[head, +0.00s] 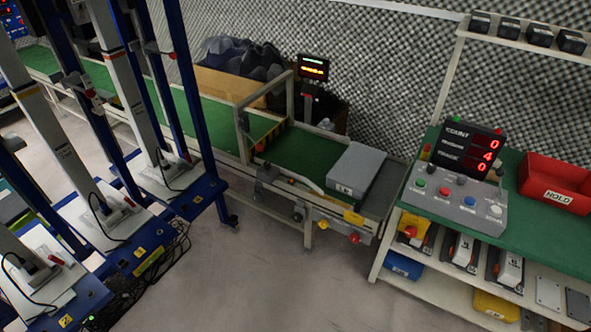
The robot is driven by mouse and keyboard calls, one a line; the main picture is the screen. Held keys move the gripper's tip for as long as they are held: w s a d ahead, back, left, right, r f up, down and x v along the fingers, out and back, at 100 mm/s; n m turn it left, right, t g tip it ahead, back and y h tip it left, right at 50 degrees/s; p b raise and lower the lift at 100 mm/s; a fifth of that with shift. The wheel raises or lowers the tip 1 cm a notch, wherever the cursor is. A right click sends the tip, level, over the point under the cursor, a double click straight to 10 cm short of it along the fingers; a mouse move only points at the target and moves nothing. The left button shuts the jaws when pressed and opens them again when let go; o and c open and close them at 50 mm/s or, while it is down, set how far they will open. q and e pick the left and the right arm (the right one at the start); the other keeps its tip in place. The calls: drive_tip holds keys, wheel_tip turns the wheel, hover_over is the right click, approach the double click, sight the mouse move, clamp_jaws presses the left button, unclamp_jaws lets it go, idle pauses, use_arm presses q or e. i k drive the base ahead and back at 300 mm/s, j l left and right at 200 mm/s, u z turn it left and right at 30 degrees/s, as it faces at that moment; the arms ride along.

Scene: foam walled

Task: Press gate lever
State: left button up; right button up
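A green-belted conveyor (300,150) runs from the back left to the middle of the head view, with a pale upright frame (242,135) over it. A grey box (356,169) lies on its near right end. At that end are a yellow block (353,217), a small red knob (354,238) and a yellow knob (323,224). I cannot tell which of these parts is the gate lever. Neither of my grippers is in view, and nothing is seen touching the conveyor.
A green-topped bench (435,207) on the right carries a button panel (455,200), a counter display (467,147) and a red HOLD bin (556,184). Blue-framed stands (205,190) fill the left. The grey floor (270,275) between is clear.

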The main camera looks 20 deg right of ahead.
sight(260, 147)
drive_tip(key=k+l, duration=0.6)
drive_tip(key=i+z, duration=0.3)
drive_tip(key=i, duration=1.35)
